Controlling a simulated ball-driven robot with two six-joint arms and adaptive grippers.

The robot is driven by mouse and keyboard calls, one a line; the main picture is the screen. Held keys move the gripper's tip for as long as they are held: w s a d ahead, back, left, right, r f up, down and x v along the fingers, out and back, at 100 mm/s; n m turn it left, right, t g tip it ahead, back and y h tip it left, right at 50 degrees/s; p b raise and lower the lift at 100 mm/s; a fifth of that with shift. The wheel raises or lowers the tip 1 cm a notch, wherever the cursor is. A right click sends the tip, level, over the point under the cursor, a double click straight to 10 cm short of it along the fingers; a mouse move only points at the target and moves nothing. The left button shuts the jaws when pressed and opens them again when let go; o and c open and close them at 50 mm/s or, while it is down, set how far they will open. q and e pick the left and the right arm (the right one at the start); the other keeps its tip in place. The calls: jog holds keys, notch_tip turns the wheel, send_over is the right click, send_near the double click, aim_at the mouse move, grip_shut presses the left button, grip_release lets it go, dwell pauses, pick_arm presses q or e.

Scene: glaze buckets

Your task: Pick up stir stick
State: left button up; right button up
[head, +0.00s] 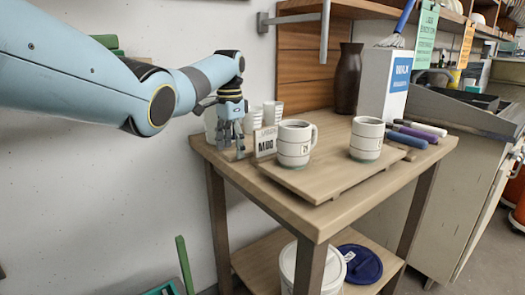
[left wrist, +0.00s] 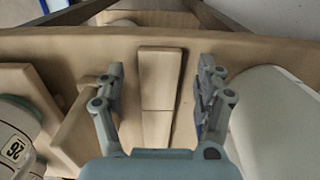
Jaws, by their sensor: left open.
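A flat pale wooden stick (left wrist: 158,98), which looks like the stir stick, shows between the spread fingers of my left gripper (left wrist: 158,92) in the left wrist view. There is a gap on each side of it, and neither finger touches it. Its top end overlaps the table edge in that view; I cannot tell how high it stands. In the head view my left gripper (head: 230,143) points down at the left end of the wooden table (head: 325,222). I cannot make out the stick there. My right gripper is not in view.
A white container (left wrist: 275,115) is close beside the right finger. A small sign (head: 265,141) and a board (head: 325,186) with two mugs (head: 295,144) (head: 367,139) stand right of the gripper. White cups (head: 273,111) are behind. Markers (head: 405,138) lie at right.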

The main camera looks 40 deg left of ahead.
pick_arm(q)
jog(key=shift+f, duration=0.5)
grip_shut()
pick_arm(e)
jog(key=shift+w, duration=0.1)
